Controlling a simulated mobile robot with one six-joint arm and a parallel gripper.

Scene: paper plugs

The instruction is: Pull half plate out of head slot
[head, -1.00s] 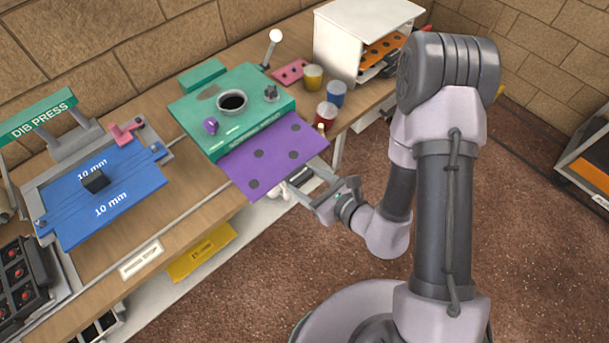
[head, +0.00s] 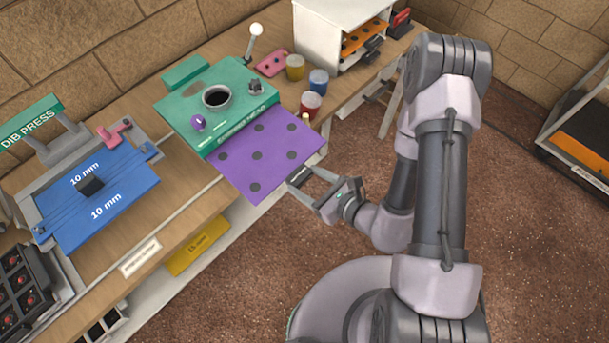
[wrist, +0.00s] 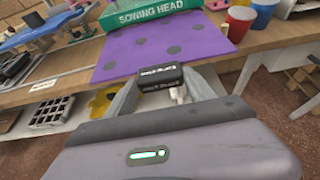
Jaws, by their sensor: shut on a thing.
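The half plate is a thin purple sheet (head: 272,158) with several dark round holes. It juts from the front of the green sowing head (head: 180,110), its rear edge hidden under the head. In the wrist view the plate (wrist: 150,50) spreads out below the green block lettered "SOWING HEAD" (wrist: 150,14). My gripper (head: 305,180) is at the plate's near edge, off the bench front. In the wrist view its fingers (wrist: 162,84) are shut on a black handle with white lettering (wrist: 160,76) at that edge.
Red (head: 311,104), blue (head: 318,82) and yellow (head: 295,67) cups stand right of the head. The blue-plated dib press (head: 110,195) is at left. A white cabinet (head: 325,35) stands at the back. Open floor lies in front of the bench.

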